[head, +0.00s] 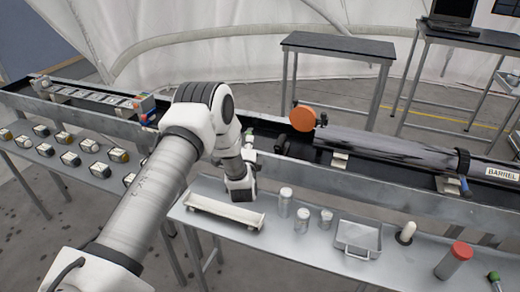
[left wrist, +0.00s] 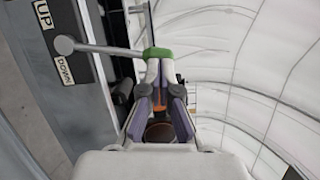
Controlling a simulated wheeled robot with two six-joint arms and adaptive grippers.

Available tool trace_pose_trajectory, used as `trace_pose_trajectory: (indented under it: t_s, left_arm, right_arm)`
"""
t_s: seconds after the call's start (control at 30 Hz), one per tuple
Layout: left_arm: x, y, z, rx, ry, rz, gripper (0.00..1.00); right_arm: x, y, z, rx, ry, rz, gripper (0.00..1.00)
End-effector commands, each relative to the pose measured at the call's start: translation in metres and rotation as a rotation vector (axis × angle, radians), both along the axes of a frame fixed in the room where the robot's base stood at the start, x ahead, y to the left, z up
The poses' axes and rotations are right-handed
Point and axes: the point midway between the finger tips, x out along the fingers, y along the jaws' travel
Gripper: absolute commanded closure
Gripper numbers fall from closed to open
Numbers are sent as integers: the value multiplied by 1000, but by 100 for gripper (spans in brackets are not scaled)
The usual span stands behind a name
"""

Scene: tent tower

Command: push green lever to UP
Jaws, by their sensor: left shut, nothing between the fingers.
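The green lever shows best in the left wrist view: a grey rod runs from a round grey knob to a green end (left wrist: 157,54). The rod lies nearly level in that picture. A plate marked UP (left wrist: 42,14) is above left of the knob and one marked DOWN (left wrist: 65,68) is below it. My left gripper (left wrist: 158,68) is shut and empty. Its fingertips are right at the green end, seemingly touching it. In the head view my left gripper (head: 249,142) is small beside the long trough, partly hidden by my wrist. My right gripper is not in view.
A metal table holds a white tray (head: 224,212), jars, a metal box (head: 358,238) and a red-capped jar (head: 453,260). Behind it, a long trough holds a dark barrel (head: 385,150) and an orange disc (head: 303,118). Small blocks stand on the left table.

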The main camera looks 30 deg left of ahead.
Motion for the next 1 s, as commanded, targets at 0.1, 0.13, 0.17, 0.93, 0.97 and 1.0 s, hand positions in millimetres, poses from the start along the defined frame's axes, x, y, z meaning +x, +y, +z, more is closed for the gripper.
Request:
trace_pose_trajectory:
  t_s: [0.1,0.13,0.17,0.93,0.97,1.0]
  left_arm:
    - [-3,12,8,-107,-27,3,100]
    - [-4,15,9,-134,-34,3,100]
    - [-4,18,9,-161,-39,3,100]
    - [-19,79,3,-684,-165,1,100]
    - [-19,80,2,-682,-165,1,100]
    - [-19,81,2,-682,-165,1,100]
  right_arm:
    - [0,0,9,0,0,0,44]
    - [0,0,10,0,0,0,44]
    - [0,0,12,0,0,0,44]
    - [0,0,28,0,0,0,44]
    - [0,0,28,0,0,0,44]
    - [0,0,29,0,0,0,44]
